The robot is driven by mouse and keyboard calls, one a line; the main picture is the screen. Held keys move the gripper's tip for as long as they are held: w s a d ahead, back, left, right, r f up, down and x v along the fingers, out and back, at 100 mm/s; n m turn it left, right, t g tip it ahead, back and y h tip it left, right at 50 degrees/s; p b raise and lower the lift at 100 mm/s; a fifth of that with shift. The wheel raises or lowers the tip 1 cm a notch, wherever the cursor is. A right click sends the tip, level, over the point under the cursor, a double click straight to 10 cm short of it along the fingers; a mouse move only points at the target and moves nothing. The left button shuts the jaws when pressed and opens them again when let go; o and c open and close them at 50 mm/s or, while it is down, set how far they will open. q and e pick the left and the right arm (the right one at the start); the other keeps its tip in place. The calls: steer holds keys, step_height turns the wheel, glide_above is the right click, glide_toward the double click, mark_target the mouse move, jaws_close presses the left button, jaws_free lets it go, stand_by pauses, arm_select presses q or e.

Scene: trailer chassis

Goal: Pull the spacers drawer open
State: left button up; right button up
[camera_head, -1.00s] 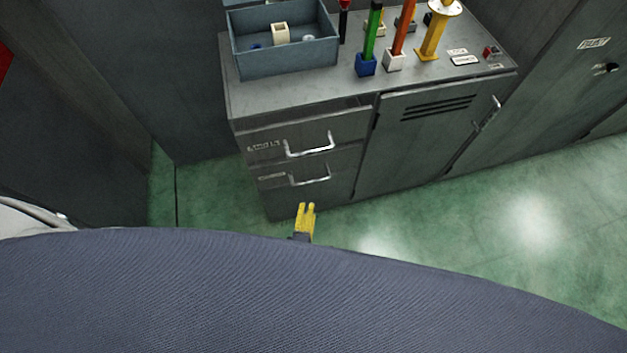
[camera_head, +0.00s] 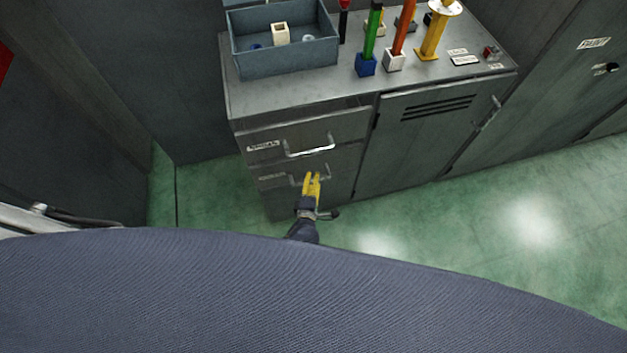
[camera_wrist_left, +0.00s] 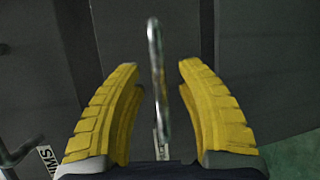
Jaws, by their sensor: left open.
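The grey cabinet has two stacked drawers at its left. The lower drawer (camera_head: 338,172) has a bar handle (camera_head: 296,181) and a small label too small to read. My left gripper (camera_head: 312,176) has yellow fingers and is in front of that lower handle, partly covering it. In the left wrist view the open fingers (camera_wrist_left: 158,66) stand either side of a metal bar handle (camera_wrist_left: 157,70), with a gap on both sides. The upper drawer (camera_head: 350,128) has its own handle (camera_head: 310,149). A label ending in "IMS" (camera_wrist_left: 48,160) shows at lower left there. Both drawers look shut. My right gripper is out of view.
A blue-grey bin (camera_head: 285,58) with small parts stands on the cabinet top, beside several coloured upright pieces. A vented door (camera_head: 420,140) is right of the drawers. The green floor (camera_head: 460,230) in front is clear.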

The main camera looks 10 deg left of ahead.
arm_select(q)
steer(key=shift+w, duration=0.2)
jaws_close()
stand_by(0.3)
